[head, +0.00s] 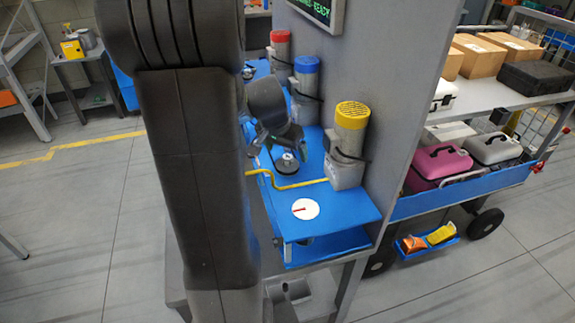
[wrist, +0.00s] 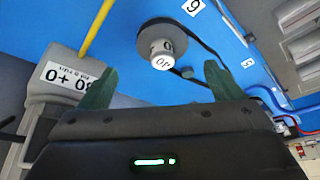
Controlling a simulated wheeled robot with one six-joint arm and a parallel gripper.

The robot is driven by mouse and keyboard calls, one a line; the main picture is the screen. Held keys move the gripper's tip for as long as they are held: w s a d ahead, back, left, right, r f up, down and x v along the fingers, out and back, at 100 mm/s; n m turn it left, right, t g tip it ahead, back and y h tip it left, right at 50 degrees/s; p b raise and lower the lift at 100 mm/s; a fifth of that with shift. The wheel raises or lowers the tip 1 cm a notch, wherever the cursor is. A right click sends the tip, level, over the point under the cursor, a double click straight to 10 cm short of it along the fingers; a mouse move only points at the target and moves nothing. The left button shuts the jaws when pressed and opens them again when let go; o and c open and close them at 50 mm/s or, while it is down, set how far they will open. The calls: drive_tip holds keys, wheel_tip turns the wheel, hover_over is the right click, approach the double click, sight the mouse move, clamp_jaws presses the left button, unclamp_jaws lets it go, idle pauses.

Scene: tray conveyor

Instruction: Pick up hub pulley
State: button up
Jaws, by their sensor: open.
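The hub pulley (wrist: 160,47) is a grey disc with a pale, numbered hub, seen ahead of my fingertips in the wrist view. In the head view, what looks like the same pulley (head: 287,165) sits on the blue bench top (head: 345,204), partly shaded and just below my gripper (head: 276,135). In the wrist view my gripper (wrist: 160,84) is open, its two green fingers apart with nothing between them. The pulley lies beyond the fingertips, and I see no contact. My arm covers the left part of the bench in the head view.
Grey cylinders with red (head: 280,40), blue (head: 306,66) and yellow (head: 352,113) caps stand along the grey wall. A yellow rod (head: 300,184) and white disc (head: 305,209) lie on the bench. A loaded shelf cart (head: 460,198) stands at right.

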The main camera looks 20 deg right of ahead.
sight(287, 158)
drive_tip(key=shift+a+p+x, duration=0.15)
drive_tip(key=shift+x, duration=1.25)
drive_tip(key=shift+a+p+x, duration=0.1)
drive_tip(key=shift+p+x, duration=0.05)
drive_tip(key=shift+x, duration=1.3)
drive_tip(key=c, duration=1.2)
